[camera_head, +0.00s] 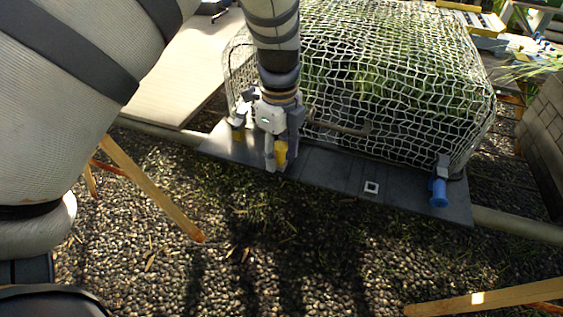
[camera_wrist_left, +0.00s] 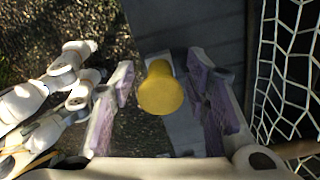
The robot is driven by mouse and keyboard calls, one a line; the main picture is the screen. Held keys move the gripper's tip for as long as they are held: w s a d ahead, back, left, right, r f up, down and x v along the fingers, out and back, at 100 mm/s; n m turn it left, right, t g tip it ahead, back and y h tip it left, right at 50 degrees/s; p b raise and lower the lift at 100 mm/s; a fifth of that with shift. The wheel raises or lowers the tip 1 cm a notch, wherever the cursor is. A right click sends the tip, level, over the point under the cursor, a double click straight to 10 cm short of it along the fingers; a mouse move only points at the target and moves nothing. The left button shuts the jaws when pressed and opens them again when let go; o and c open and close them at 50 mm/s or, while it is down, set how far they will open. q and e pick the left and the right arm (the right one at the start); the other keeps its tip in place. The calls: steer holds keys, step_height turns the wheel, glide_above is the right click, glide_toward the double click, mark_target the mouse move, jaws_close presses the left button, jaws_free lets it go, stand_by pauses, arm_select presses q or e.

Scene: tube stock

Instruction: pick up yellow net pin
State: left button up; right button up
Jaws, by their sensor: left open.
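A yellow net pin (camera_wrist_left: 160,90) shows in the left wrist view, its round head facing the camera. It sits between the two purple-padded fingers of my left gripper (camera_wrist_left: 164,88), with a visible gap on each side. In the head view the yellow pin (camera_head: 280,154) shows partly behind the fingers of my left gripper (camera_head: 275,162), at the front edge of a dark board (camera_head: 330,172). The fingers are open around the pin. Its lower part is hidden. My right gripper is not in view.
A white net (camera_head: 400,60) covers green plants behind the board. A blue pin (camera_head: 438,192) stands at the board's right end, and a small white square (camera_head: 371,187) lies on the board. Wooden legs (camera_head: 150,185) stand on gravel at the left. The gravel in front is open.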

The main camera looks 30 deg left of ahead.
arm_select(q)
jaws_close()
steer(key=shift+r, duration=0.15)
step_height(320, 180, up, 10)
steer(key=shift+f+p, duration=0.1)
steer(key=shift+p, duration=0.45)
